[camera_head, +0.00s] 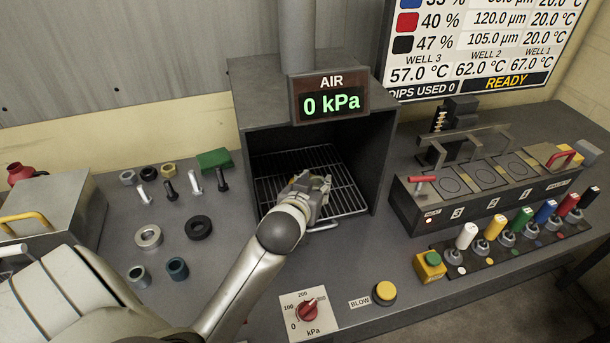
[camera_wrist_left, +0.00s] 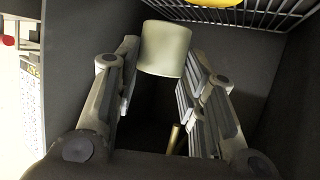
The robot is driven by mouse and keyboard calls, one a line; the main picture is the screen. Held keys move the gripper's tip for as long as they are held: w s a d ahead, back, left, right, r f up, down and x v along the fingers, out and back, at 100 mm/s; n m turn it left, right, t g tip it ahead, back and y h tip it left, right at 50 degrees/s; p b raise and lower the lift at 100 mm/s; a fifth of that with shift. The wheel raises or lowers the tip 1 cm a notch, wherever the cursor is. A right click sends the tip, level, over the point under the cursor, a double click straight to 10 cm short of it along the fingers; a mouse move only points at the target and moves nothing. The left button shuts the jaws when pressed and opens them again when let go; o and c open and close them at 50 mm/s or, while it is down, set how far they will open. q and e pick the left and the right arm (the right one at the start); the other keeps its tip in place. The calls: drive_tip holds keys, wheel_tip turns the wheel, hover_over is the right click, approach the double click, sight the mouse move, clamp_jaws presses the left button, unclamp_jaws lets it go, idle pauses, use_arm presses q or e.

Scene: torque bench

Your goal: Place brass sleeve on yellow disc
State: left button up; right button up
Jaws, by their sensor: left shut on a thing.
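My left gripper (camera_head: 322,182) reaches into the open-fronted AIR cabinet, over its wire rack. In the left wrist view its two fingers are closed on a pale, dull yellowish cylinder, the brass sleeve (camera_wrist_left: 165,48), held at the fingertips. Part of a bright yellow round thing, which looks like the yellow disc (camera_wrist_left: 214,2), shows on the rack at the top edge of the wrist view, apart from the sleeve. In the head view, the gripper hides the sleeve and I cannot make out the disc. My right gripper is in neither view.
The cabinet (camera_head: 384,165) walls close in on both sides; its wire rack (camera_head: 345,200) has a front handle. Bolts, nuts and rings, including a steel ring (camera_head: 148,237), lie left. A red pressure knob (camera_head: 307,311) and yellow BLOW button (camera_head: 385,292) sit in front. Levers stand right.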

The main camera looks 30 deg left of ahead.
use_arm(q)
drive_tip(key=w+a, duration=0.2)
drive_tip(key=w+a+f, duration=0.1)
drive_tip(key=w+a, duration=0.1)
drive_tip(key=a, duration=0.1)
drive_tip(key=w+a+f+p, duration=0.1)
drive_tip(key=w+a, duration=0.1)
drive_tip(key=shift+w+a+f, duration=0.2)
drive_tip(key=shift+w+a, duration=0.1)
wheel_tip(320, 180, down, 4)
drive_tip(key=shift+r, duration=0.2)
drive_tip(key=shift+w+a+f, duration=0.1)
drive_tip(key=shift+f, duration=0.3)
drive_tip(key=shift+f, duration=0.2)
drive_tip(key=o, duration=1.2)
drive_tip(key=shift+c, duration=0.2)
drive_tip(key=shift+o, duration=0.5)
